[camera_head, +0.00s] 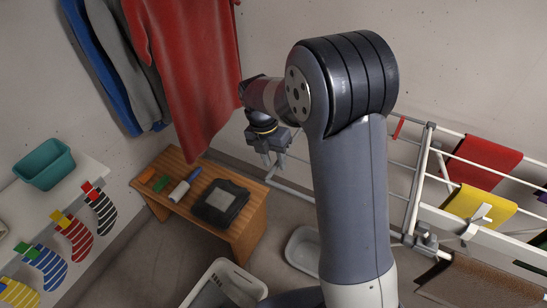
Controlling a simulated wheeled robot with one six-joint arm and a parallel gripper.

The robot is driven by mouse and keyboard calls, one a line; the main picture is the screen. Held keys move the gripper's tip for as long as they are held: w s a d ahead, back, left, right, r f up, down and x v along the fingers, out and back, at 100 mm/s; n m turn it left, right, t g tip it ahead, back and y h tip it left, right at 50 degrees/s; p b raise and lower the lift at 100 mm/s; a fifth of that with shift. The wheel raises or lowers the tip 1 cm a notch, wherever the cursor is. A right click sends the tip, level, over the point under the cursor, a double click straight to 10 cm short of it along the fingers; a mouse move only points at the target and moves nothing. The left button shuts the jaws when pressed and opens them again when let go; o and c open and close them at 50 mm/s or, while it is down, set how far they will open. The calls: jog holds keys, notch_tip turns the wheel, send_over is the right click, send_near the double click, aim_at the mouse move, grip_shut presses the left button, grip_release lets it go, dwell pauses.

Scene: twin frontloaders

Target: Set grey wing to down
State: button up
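A drying rack (421,170) stands on the right, with pale rails and grey posts, partly hidden behind my arm. A grey hinge-like fitting (425,240) sits on its near rail, with a pale lever-like piece (476,220) to its right. Thin grey bars also show left of my arm, below my gripper. I cannot tell for certain which part is the grey wing or how it is set. My gripper (272,162) points down left of my arm, above the floor between the bench and the rack. Its fingers are apart with nothing seen between them.
A wooden bench (249,232) holds a dark case (220,203) and small items. Red (190,75), grey and blue garments hang behind it. Red and yellow (474,204) cloths hang on the rack. A teal bin (44,164) stands left. White tubs (303,250) sit on the floor.

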grip_shut()
dwell(0.3)
dwell(0.3)
